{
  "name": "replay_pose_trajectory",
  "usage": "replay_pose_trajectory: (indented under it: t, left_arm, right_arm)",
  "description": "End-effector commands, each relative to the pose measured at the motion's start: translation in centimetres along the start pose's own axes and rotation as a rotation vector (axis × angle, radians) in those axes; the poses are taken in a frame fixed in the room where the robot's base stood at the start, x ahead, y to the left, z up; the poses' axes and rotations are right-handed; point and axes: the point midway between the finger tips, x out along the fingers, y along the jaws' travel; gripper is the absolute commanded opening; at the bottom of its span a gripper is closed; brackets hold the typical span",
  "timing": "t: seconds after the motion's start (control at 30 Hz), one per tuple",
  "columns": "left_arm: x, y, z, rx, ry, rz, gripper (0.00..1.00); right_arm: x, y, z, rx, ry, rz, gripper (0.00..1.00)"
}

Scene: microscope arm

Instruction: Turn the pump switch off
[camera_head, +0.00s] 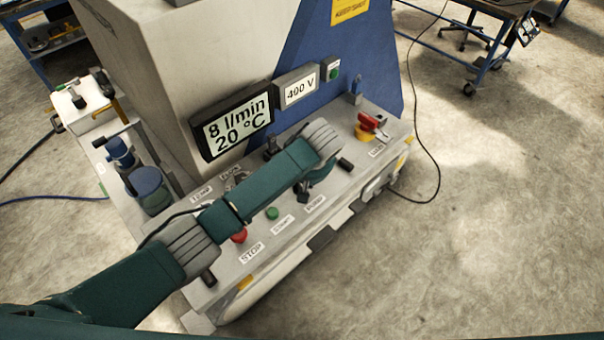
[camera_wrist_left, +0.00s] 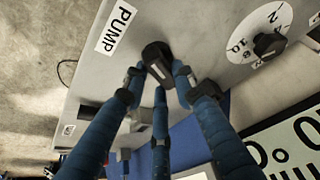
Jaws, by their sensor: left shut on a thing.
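The pump switch (camera_wrist_left: 156,56) is a small black knob on the grey panel, beside the PUMP label (camera_wrist_left: 117,29) in the left wrist view. The fingertips of my left gripper (camera_wrist_left: 160,80) are closed around it. In the head view my left arm reaches across the panel, and the wrist and arm hide the switch and most of the gripper there. The PUMP label also shows in the head view (camera_head: 314,204), just below my arm. I cannot tell the knob's exact setting. My right gripper is not in view.
A display (camera_head: 233,123) reads 8 l/min and 20 °C; another (camera_head: 299,90) reads 400 V. A second black rotary knob (camera_wrist_left: 268,44) is near the pump switch. A red stop button (camera_head: 239,236), a green button (camera_head: 272,213) and a red-yellow switch (camera_head: 369,126) are on the panel.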

Motion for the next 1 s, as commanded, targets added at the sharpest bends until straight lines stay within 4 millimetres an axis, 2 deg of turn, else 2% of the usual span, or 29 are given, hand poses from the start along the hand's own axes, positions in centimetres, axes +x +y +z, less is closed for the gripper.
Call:
replay_pose_trajectory:
  t: [0.2,0.5,1.0]
  left_arm:
    - [-0.02,0.20,-0.10,-0.165,0.000,-0.067,0.00]
    - [0.08,0.16,-0.29,-0.319,0.002,-0.130,0.00]
    - [0.03,0.08,-0.48,-0.381,0.005,-0.156,0.00]
  right_arm:
    - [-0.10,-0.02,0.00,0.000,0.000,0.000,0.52]
    - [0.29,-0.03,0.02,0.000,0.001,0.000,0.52]
    - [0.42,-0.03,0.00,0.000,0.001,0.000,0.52]
